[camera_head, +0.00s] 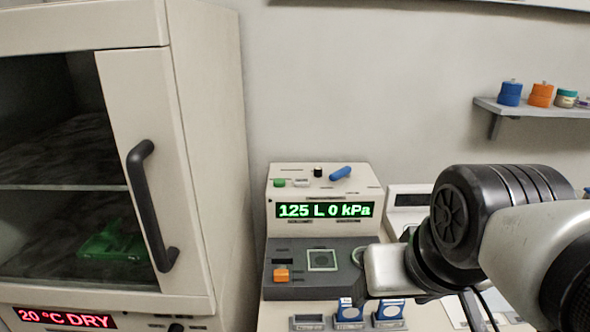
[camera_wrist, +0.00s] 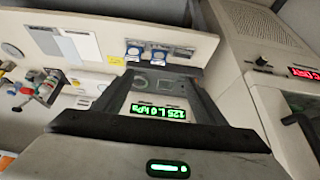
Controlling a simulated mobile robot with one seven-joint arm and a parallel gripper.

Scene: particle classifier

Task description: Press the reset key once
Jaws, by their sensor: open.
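The particle classifier (camera_head: 373,193) stands against the wall, with a green display (camera_head: 325,210) reading "125 L 0 kPa". On its sloping top are a green key (camera_head: 279,183), a pale key (camera_head: 302,184), a black knob (camera_head: 318,171) and a blue lever (camera_head: 340,173). An orange key (camera_head: 282,274) sits on its dark lower deck (camera_head: 300,254). The labels are too small to tell which is the reset key. My gripper (camera_wrist: 162,82) is open and empty; the display (camera_wrist: 158,112) shows between its fingers in the wrist view. It appears apart from the keys.
A cabinet with a black handle (camera_head: 148,205) stands at left, a green item (camera_head: 110,242) inside. A shelf (camera_head: 520,108) with coloured jars is at right. My arm covers the deck's right side.

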